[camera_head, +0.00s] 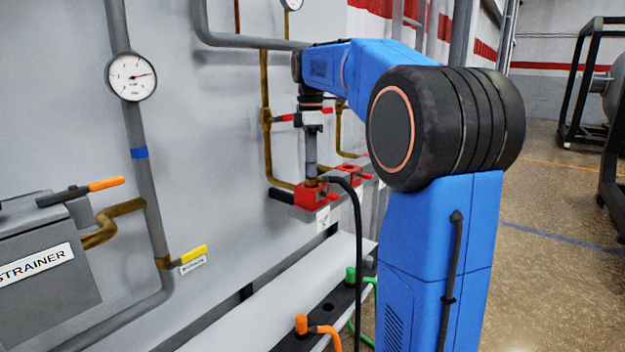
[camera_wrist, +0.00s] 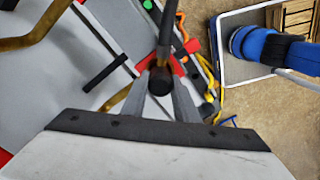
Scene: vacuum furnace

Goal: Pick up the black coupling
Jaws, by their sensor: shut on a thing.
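My gripper (camera_head: 311,165) points down at a red holder (camera_head: 306,196) on the grey panel. In the wrist view its two grey fingers (camera_wrist: 160,94) are shut on the black coupling (camera_wrist: 160,78), a dark round-ended piece between the fingertips. A black hose (camera_head: 357,245) runs from the coupling and hangs down in the head view. The fingers hide much of the coupling, and I cannot tell whether it is still seated in the red holder.
Green (camera_head: 350,275) and orange (camera_head: 301,324) couplings with hoses stand in a black rack below. Brass pipes and red-handled valves are close around my gripper. A gauge (camera_head: 130,76), a yellow-handled valve (camera_head: 193,254) and a strainer box (camera_head: 40,270) are at left. Open floor lies right.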

